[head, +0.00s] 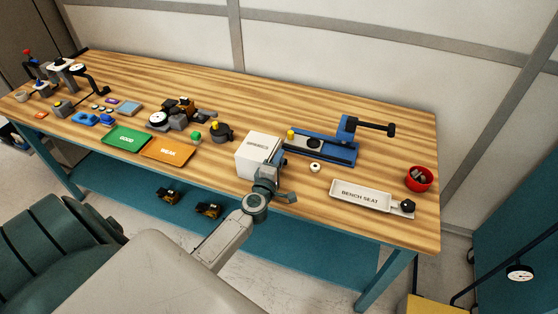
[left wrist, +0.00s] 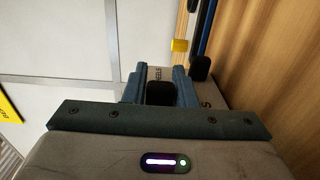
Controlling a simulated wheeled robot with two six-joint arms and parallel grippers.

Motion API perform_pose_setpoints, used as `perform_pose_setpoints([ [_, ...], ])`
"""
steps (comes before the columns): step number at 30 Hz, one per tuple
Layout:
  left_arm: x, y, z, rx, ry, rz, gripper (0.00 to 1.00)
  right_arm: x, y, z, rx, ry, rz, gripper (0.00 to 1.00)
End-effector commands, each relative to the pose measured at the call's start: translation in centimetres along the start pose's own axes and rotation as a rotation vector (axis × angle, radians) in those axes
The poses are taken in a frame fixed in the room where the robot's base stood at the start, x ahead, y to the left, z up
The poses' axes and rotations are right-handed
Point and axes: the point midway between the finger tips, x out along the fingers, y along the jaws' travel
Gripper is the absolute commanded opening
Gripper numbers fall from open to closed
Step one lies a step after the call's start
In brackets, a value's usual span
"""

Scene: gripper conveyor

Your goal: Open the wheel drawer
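A white box-shaped drawer unit (head: 257,155) with dark lettering on its top stands near the table's front edge. In the left wrist view the box (left wrist: 158,74) is close ahead and carries the word WHEELS. My left gripper (head: 282,180) is in front of the box at its lower right. In the left wrist view its blue fingers (left wrist: 159,85) are apart. A black rounded piece (left wrist: 160,93), possibly a drawer handle, shows between them; I cannot tell whether they touch it. A second black piece (left wrist: 200,68) is beside the right finger. My right gripper is out of view.
A blue fixture (head: 325,148) stands right of the box. A white tray labelled BENCH SEAT (head: 360,194) and a red bowl (head: 419,179) lie farther right. Green (head: 127,138) and orange (head: 168,152) trays lie left. Bare wood shows along the back.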

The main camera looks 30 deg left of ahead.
Motion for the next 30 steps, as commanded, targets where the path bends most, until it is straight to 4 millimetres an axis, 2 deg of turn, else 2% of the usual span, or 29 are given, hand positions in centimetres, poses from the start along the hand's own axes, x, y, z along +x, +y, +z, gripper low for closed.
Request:
perform_pose_setpoints([
  [1,0.0,0.0,0.0,0.0,0.0,0.0,0.14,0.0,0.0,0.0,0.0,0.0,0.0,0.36],
  [3,0.0,0.0,0.0,0.0,0.0,0.0,0.0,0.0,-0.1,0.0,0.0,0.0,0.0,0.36],
  [10,0.0,0.0,0.4,-0.001,0.0,0.0,0.0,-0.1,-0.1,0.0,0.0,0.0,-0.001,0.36],
  [13,0.0,0.1,1.8,-0.004,0.001,0.0,0.0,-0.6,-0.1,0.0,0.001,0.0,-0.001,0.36],
  [21,0.0,0.0,7.0,-0.005,0.002,-0.002,0.0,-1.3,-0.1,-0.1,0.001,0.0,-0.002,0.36],
  [25,0.0,-0.1,8.2,-0.001,0.001,-0.002,0.0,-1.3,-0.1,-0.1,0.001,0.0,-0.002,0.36],
  [30,-0.1,-0.1,8.4,0.001,0.001,-0.001,0.0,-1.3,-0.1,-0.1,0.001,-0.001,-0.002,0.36],
])
